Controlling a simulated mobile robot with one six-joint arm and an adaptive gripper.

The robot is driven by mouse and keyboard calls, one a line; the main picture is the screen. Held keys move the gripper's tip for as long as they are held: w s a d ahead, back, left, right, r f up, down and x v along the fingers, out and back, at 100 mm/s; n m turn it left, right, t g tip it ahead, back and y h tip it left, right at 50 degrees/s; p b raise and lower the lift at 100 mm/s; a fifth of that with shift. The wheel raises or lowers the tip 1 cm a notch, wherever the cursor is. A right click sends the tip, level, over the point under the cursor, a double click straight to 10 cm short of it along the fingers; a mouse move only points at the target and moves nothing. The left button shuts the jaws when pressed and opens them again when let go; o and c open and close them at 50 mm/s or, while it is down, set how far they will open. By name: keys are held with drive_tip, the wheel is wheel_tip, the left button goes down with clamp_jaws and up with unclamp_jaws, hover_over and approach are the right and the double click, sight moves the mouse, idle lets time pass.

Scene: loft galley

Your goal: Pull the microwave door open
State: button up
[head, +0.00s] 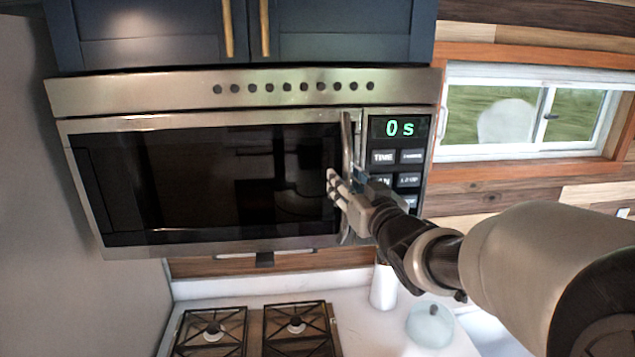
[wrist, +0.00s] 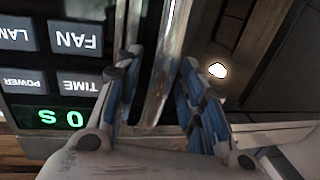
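The microwave (head: 245,90) is mounted under dark blue cabinets, and its dark glass door (head: 200,185) looks closed. The door's vertical metal handle (head: 346,135) is at the right edge of the door, beside the button panel. My gripper (head: 350,187) is at the lower half of the handle, partly covering it. In the wrist view, the handle (wrist: 163,70) runs between the two blue-padded fingers of my gripper (wrist: 160,88). The fingers are spread, with narrow gaps seeming to show beside the handle. Contact is hard to tell.
The button panel (head: 398,160) with a green "0 s" display is right of the handle. Below are a gas stove (head: 262,330), a white canister (head: 383,287) and a pale rounded jar (head: 430,325) on the counter. A window (head: 525,115) is at right.

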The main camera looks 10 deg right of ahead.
drive_tip(key=shift+w, duration=0.1)
clamp_jaws()
idle(0.3)
